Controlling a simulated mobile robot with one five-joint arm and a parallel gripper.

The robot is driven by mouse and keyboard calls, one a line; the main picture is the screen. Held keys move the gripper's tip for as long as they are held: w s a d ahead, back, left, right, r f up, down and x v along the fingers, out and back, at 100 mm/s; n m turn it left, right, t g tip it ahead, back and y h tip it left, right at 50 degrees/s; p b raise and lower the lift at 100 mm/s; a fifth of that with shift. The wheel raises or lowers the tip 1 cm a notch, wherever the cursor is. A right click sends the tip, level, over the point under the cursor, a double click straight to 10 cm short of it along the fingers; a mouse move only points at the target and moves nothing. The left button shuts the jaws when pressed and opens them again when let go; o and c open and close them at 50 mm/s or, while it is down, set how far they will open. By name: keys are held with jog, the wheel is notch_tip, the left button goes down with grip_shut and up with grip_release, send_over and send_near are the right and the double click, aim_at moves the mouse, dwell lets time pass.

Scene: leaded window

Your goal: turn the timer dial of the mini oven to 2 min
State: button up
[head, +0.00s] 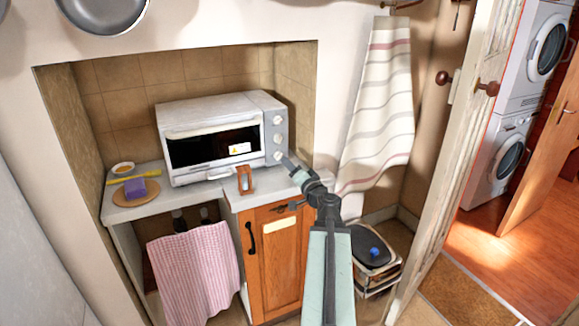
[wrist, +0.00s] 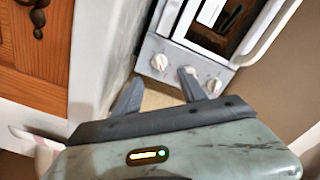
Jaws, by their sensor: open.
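The white mini oven (head: 210,112) stands on the counter in the head view. Its three round dials are stacked on the right of its front: a top dial (head: 277,120), a middle dial (head: 278,138) and a bottom dial (head: 278,156). I cannot read which is the timer, nor any marks. My gripper (head: 292,168) is open and empty, just in front of the lower dials. In the wrist view my gripper (wrist: 160,78) points at the dial panel. The bottom dial (wrist: 159,62) shows between the fingers. The right fingertip partly covers the middle dial; contact cannot be told.
A small brown-framed object (head: 244,179) stands at the counter's front edge. A board (head: 128,197) with a purple sponge (head: 135,187) lies at the left. A striped towel (head: 378,110) hangs right of the oven. A wooden cabinet door (head: 275,262) is below.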

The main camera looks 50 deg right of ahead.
aim_at(281, 156)
jog(key=shift+n, duration=0.5)
jog(key=x, duration=0.8)
grip_shut()
jog(key=shift+m, duration=0.5)
